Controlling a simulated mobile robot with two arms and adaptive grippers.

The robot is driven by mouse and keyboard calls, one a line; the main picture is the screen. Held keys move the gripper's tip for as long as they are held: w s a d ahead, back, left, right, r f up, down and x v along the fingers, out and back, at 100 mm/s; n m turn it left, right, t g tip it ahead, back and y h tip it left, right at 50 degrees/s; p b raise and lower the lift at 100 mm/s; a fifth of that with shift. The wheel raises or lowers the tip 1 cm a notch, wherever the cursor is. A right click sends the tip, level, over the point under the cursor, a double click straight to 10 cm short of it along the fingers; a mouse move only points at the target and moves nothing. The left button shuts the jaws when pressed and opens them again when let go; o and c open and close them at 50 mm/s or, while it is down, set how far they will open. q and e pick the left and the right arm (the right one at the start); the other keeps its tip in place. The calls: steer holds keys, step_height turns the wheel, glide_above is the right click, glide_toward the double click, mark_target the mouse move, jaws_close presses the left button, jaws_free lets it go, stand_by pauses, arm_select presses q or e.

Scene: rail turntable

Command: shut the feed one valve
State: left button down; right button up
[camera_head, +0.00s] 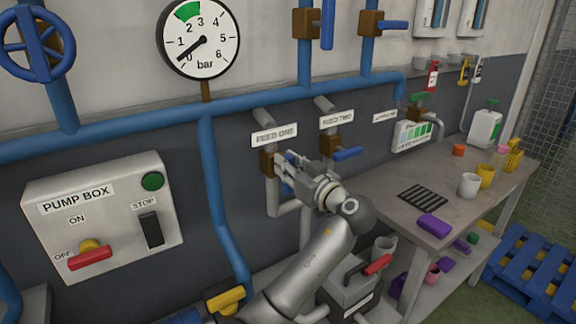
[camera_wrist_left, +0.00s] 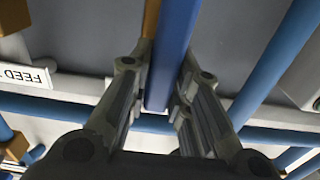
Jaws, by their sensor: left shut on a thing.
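The feed one valve has a brown body (camera_head: 267,164) on a grey pipe under the FEED ONE label (camera_head: 274,135). Its blue handle (camera_head: 287,187) is mostly hidden by my gripper in the head view, so its exact angle is hard to tell there. In the left wrist view the blue handle (camera_wrist_left: 174,45) runs between the two fingers, with part of the brown body (camera_wrist_left: 151,18) behind it. My left gripper (camera_head: 287,170) is shut on this handle; its fingers also show in the wrist view (camera_wrist_left: 162,88). My right gripper is not in view.
The feed two valve (camera_head: 331,147), its blue handle (camera_head: 348,153) pointing right, is close to the right of my gripper. A pump box (camera_head: 105,215) is on the wall at left. A gauge (camera_head: 199,40) hangs above. A cluttered workbench (camera_head: 385,197) stands at right.

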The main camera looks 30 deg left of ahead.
arm_select(q)
steer(key=shift+w+d+m, duration=0.1)
steer(key=shift+w+m, duration=0.15)
steer(key=shift+m, duration=0.85)
steer(key=m, duration=0.2)
steer(key=shift+w+d+f+m, duration=0.1)
steer(key=shift+w+m, duration=0.15)
steer(key=shift+m, duration=0.05)
steer(key=shift+w+d+f+m+p, duration=0.1)
steer(key=shift+w+f+m+p, duration=0.25)
steer(key=shift+m+p, duration=1.3)
steer(key=shift+w+d+f+m+p, duration=0.1)
steer(key=shift+f+m+p, duration=0.45)
steer(key=shift+m, duration=2.15)
steer(key=shift+w+d+f+m+p, duration=0.1)
steer(key=shift+w+f+m+p, duration=0.2)
steer(key=shift+m+p, duration=1.4)
steer(key=shift+f+m+b, duration=0.1)
steer(key=shift+m+b, duration=0.35)
steer(key=shift+m, duration=0.2)
steer(key=c, duration=1.3)
jaws_free()
